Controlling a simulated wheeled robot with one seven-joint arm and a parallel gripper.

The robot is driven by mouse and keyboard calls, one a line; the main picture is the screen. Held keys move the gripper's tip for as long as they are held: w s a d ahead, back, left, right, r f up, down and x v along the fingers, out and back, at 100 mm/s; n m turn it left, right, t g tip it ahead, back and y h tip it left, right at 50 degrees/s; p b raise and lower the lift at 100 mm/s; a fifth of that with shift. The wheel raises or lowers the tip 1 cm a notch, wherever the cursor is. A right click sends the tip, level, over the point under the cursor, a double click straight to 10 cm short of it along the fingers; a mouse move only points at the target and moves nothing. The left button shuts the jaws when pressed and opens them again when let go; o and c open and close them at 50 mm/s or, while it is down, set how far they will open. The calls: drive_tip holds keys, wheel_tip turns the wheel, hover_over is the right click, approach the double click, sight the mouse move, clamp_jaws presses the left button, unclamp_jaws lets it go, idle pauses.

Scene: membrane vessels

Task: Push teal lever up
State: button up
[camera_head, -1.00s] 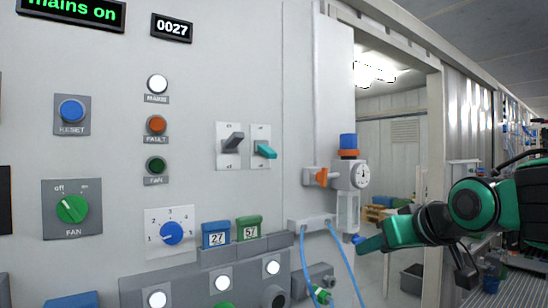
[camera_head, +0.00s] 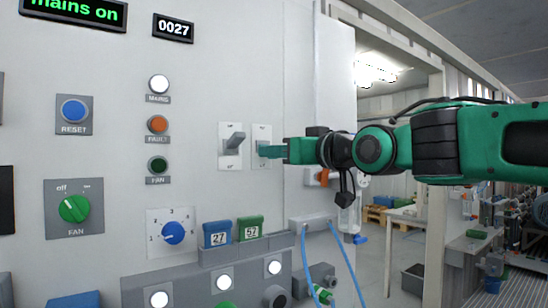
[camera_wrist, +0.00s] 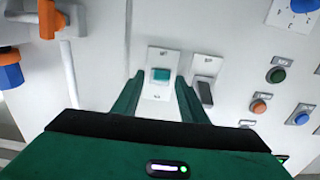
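The teal lever (camera_wrist: 161,75) sits on a white switch plate (camera_wrist: 157,94) on the wall panel. In the head view its plate (camera_head: 261,132) shows, but my gripper largely covers the lever. My gripper (camera_head: 270,151) is at this plate, reaching in from the right. In the wrist view my gripper's two fingers (camera_wrist: 159,77) are spread, one on each side of the teal lever. I cannot tell whether either finger touches it.
A grey lever (camera_head: 235,139) on its own plate stands close left of the teal one; it also shows in the wrist view (camera_wrist: 205,92). An orange-handled valve (camera_head: 323,177) is below my arm. Blue (camera_head: 217,234) and green (camera_head: 249,227) numbered blocks stand below.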

drive_tip(key=shift+x, duration=1.6)
